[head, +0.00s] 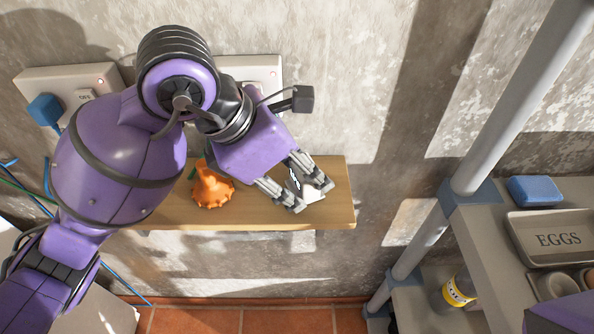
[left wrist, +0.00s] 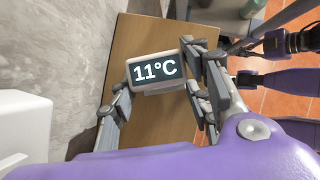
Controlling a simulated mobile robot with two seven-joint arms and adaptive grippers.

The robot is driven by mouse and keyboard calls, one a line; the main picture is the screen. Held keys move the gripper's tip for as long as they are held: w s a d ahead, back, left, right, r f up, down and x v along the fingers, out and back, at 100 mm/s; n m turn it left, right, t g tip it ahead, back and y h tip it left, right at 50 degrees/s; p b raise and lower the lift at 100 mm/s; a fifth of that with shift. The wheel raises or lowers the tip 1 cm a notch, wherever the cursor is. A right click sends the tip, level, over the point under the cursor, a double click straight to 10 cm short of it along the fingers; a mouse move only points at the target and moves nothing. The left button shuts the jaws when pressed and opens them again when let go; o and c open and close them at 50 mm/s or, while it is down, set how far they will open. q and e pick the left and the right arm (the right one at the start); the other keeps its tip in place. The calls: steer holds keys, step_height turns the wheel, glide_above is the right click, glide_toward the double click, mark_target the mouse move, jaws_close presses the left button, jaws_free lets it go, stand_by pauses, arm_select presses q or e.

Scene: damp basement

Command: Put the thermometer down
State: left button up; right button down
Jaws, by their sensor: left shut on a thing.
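The thermometer (left wrist: 155,72) is a small white block with a dark display reading 11°C. It sits between the fingers of my left gripper (left wrist: 163,92), which is shut on it. In the head view my left gripper (head: 308,196) is over the right part of the wooden shelf (head: 338,208), and only a little white of the thermometer shows between the fingers. I cannot tell whether the thermometer touches the shelf. Part of my right arm (head: 562,316) shows at the lower right of the head view; its gripper is not clear.
An orange knobbly object (head: 212,188) stands on the shelf left of my left gripper. Wall sockets, one with a blue plug (head: 45,110), are behind. At the right, a grey rack holds a blue block (head: 534,190), an EGGS tray (head: 548,226) and a yellow-labelled jar (head: 457,291).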

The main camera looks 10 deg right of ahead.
arm_select(q)
steer(key=shift+f, duration=0.15)
steer(key=o, duration=1.3)
steer(key=shift+c, duration=0.2)
steer(key=shift+a+r, duration=0.1)
steer(key=shift+r, duration=0.3)
steer(key=v, duration=1.1)
steer(key=shift+a+r+p, duration=0.15)
steer(key=shift+r+p, duration=0.1)
steer(key=shift+p, duration=0.05)
